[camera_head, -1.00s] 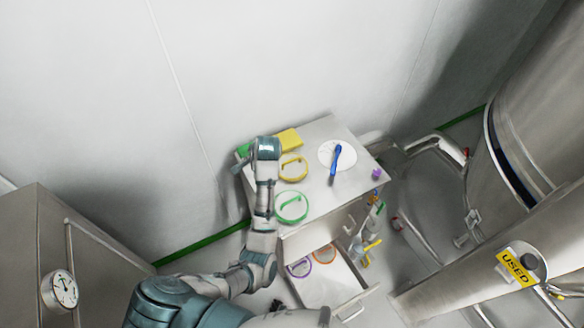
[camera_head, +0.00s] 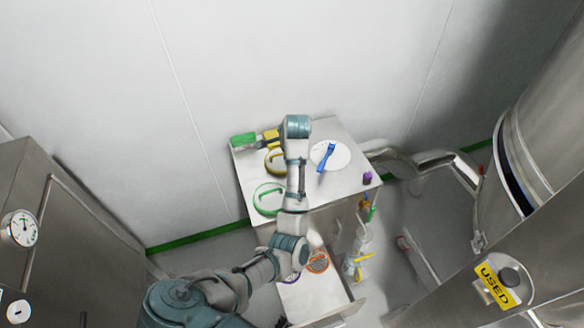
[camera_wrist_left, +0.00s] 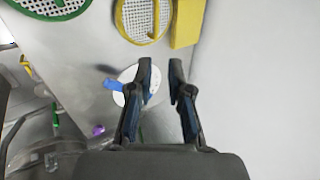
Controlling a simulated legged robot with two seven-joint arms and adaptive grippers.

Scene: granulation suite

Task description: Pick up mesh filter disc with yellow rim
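The mesh filter disc with the yellow rim (camera_head: 268,163) lies on the steel cabinet top, partly hidden behind my left arm in the head view. In the left wrist view its mesh, rim and yellow handle (camera_wrist_left: 124,22) show at the top edge, cut off by the frame. My left gripper (camera_wrist_left: 162,70) is open and empty, with both fingers apart over the cabinet top. The disc lies beyond the fingertips, not between them. In the head view the wrist hides the fingers. My right gripper is not in view.
A green-rimmed disc (camera_head: 256,200), a yellow block (camera_head: 270,135), a green block (camera_head: 243,140) and a white disc with a blue handle (camera_head: 318,156) share the cabinet top (camera_head: 345,187). An open drawer (camera_head: 312,298) below holds more discs. A wall stands behind.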

